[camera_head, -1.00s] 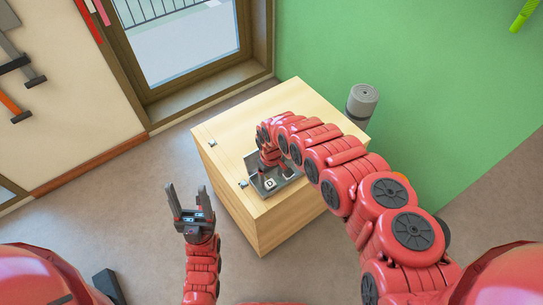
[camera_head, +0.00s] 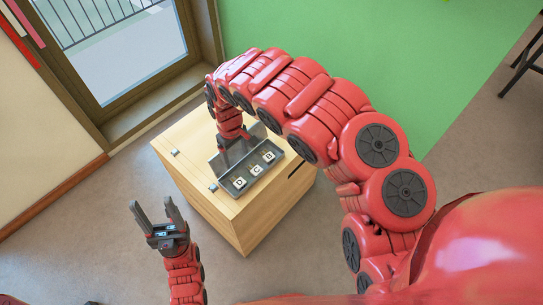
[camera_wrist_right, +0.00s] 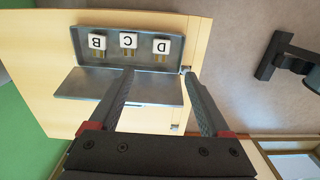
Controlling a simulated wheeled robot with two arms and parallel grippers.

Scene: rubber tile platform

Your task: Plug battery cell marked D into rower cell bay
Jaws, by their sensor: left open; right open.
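The battery cell marked D (camera_head: 240,183) is a white-topped block in the left end of a grey metal tray (camera_head: 228,191). In the right wrist view, cell D (camera_wrist_right: 162,46) is the rightmost of three cells. My right gripper (camera_wrist_right: 158,74) is open and empty, its fingers pointing at the tray on the D side. I cannot make out a rower cell bay.
Cells C (camera_head: 257,170) and B (camera_head: 269,157) share the tray. The tray stands on a light wooden cabinet (camera_head: 240,221) with small metal fittings. A glazed door (camera_head: 125,50) and a green wall (camera_head: 400,50) are behind. Floor is clear left of the cabinet.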

